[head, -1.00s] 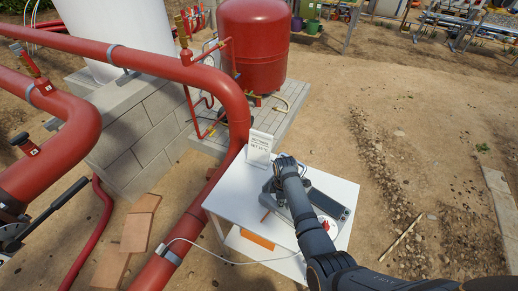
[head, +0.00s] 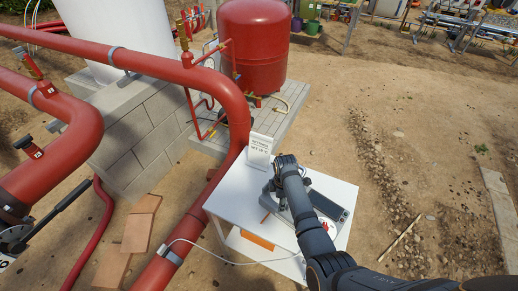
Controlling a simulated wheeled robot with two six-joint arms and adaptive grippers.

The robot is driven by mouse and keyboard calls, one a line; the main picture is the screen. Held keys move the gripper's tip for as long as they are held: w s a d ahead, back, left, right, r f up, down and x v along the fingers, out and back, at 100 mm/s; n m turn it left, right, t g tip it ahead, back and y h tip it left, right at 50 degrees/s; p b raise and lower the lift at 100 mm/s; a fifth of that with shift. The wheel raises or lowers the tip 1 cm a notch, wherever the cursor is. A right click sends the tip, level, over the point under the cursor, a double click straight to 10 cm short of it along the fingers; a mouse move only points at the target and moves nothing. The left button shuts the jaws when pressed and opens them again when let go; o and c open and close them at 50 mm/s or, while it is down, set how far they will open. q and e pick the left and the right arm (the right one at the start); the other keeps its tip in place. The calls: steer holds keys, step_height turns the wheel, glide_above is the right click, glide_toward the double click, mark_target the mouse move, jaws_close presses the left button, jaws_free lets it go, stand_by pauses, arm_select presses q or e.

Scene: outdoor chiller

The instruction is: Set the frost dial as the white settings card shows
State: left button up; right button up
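The white settings card (head: 259,151) stands upright at the back edge of the small white table (head: 226,204) in the head view. Its printed lines are too small to read surely. A grey control unit (head: 331,206) with a dark panel lies on the table. My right arm reaches over this unit from the lower right. My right gripper (head: 269,190) points down at the unit's left end, just in front of the card. Its fingers are small and partly hidden, so I cannot tell open from shut. I cannot make out the frost dial. My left gripper is not in view.
Thick red pipes (head: 222,80) run along the left and pass beside the table. A red tank (head: 253,48) stands behind. A pale cable (head: 215,258) and an orange item (head: 258,241) are at the table's lower part. Open dirt ground lies to the right.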

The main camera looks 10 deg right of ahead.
steer(key=shift+r, duration=0.65)
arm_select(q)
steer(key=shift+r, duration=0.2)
arm_select(e)
steer(key=shift+s+r, duration=0.1)
steer(key=shift+r, duration=2.55)
